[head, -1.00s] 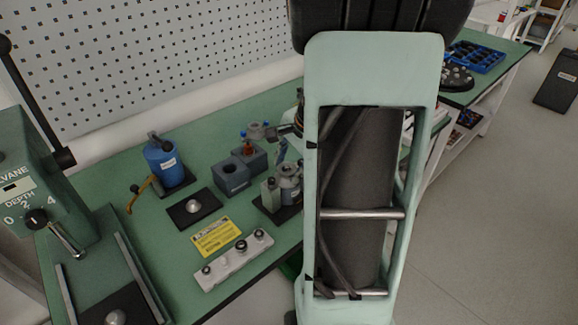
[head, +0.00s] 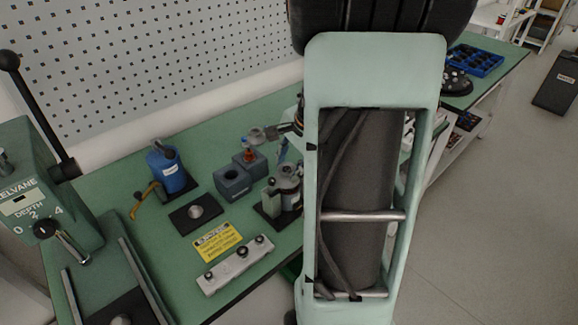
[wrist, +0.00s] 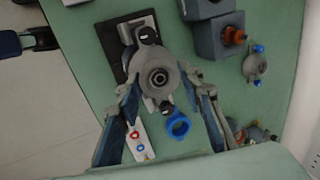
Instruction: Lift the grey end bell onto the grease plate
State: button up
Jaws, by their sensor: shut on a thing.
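The grey end bell (wrist: 160,76) is a round part with a dark centre hole and black-tipped ears, between my fingers in the wrist view. My gripper (wrist: 162,88) is shut on it from both sides. It is above or on a black base plate (wrist: 112,42); I cannot tell if there is a gap. In the head view the end bell (head: 289,171) is at the black base, partly behind my arm, which hides most of my gripper. The likely grease plate is a black square (head: 182,222) with a silver disc in its middle, left of the base.
Grey blocks (head: 232,182), one with an orange knob, stand behind the base. A similar grey eared part (wrist: 255,66) lies beyond them. A blue can (head: 167,172), yellow sign (head: 217,242), white knobbed bar (head: 236,264) and green press (head: 42,190) surround the black square.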

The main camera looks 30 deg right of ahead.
jog(key=shift+r+p, duration=1.15)
jog(key=shift+r, duration=0.55)
